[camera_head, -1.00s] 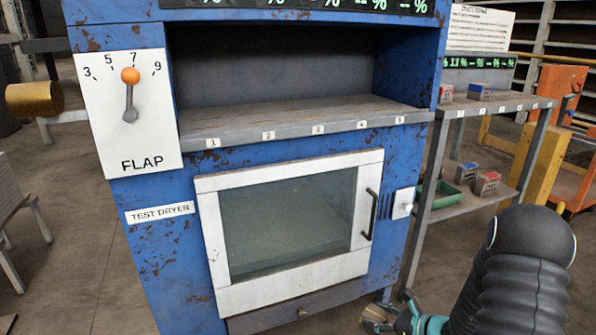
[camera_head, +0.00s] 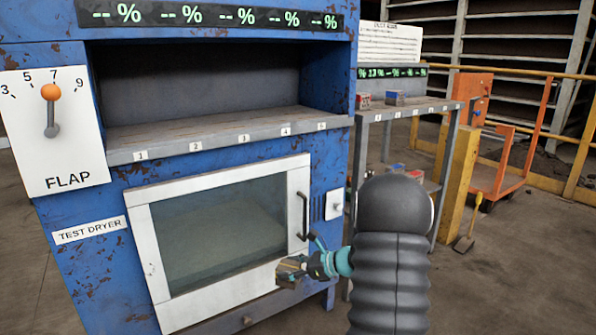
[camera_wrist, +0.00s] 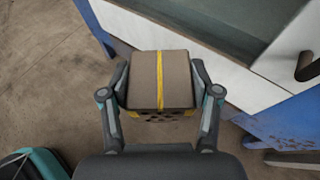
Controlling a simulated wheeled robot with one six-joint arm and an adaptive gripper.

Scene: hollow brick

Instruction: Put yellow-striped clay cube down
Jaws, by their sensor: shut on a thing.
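The yellow-striped clay cube (camera_wrist: 160,78) is grey-brown with a yellow stripe down its middle and holes in its near face. My gripper (camera_wrist: 160,92) is shut on it, one finger on each side, in the wrist view. In the head view my gripper (camera_head: 300,268) holds the cube (camera_head: 289,271) in front of the lower right of the dryer's white door frame. The cube is in the air, apart from any shelf. My arm hides part of the area right of the dryer.
The blue test dryer (camera_head: 100,270) has an empty open shelf (camera_head: 220,134) with numbered places above its glass door. A flap lever (camera_head: 52,115) is at left. A side rack (camera_head: 425,106) at right holds several small blocks. An orange trolley (camera_head: 490,180) stands behind it.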

